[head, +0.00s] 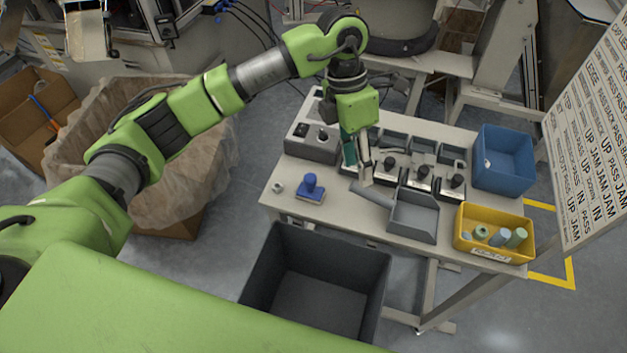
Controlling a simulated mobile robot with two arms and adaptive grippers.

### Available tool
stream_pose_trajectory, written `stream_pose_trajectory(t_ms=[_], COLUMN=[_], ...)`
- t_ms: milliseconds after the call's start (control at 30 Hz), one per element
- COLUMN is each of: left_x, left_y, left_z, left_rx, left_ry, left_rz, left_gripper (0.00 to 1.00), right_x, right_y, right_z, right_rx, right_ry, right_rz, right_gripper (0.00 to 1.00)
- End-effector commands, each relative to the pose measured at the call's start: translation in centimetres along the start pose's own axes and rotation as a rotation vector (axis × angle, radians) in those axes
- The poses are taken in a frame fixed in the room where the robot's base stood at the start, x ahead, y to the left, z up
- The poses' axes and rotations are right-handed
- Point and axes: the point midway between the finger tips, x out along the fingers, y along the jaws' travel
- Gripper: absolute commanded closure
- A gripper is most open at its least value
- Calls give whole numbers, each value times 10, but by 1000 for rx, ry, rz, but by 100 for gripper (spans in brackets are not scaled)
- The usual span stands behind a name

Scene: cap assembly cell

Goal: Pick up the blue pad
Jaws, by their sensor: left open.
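The blue pad (311,194) lies flat at the front left of the table, with a blue knob-like handle standing on it. Nothing covers it. My left gripper (356,172) points down over the table, to the right of the pad and a little farther back. It is open, and I see nothing held in it. Its fingertips are close to the handle of a grey scoop (415,218); I cannot tell whether they touch it. My right gripper is not in view.
A small pale nut-like part (278,187) lies left of the pad. A grey control box (313,146) and black-knobbed fixtures (420,177) stand behind. A blue bin (503,160) and yellow bin (494,240) are at right. A dark open bin (315,285) stands below the front edge.

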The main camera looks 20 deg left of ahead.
Motion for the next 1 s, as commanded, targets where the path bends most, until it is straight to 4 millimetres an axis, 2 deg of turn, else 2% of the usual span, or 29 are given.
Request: stream_pose_trajectory(t_ms=[33,100,200,267,367,700,867,1000], left_x=[-13,-28,-43,-45,-37,19,31,42], left_y=[22,44,62,67,71,83,86,86], left_z=[-14,-31,-47,-53,-58,-72,-75,-77], left_rx=[-26,-59,-94,-105,-111,-110,-109,-108], left_ry=[61,135,201,223,235,234,231,233], left_rz=[74,151,217,236,243,240,242,240], left_gripper=[59,59,59,59,59,59,59,59], right_x=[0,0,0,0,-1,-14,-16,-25], right_y=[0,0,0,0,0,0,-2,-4], right_z=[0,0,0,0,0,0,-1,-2], right_rx=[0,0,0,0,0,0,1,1], right_ry=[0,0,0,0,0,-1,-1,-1], right_rz=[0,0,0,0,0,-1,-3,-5], right_gripper=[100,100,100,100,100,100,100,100])
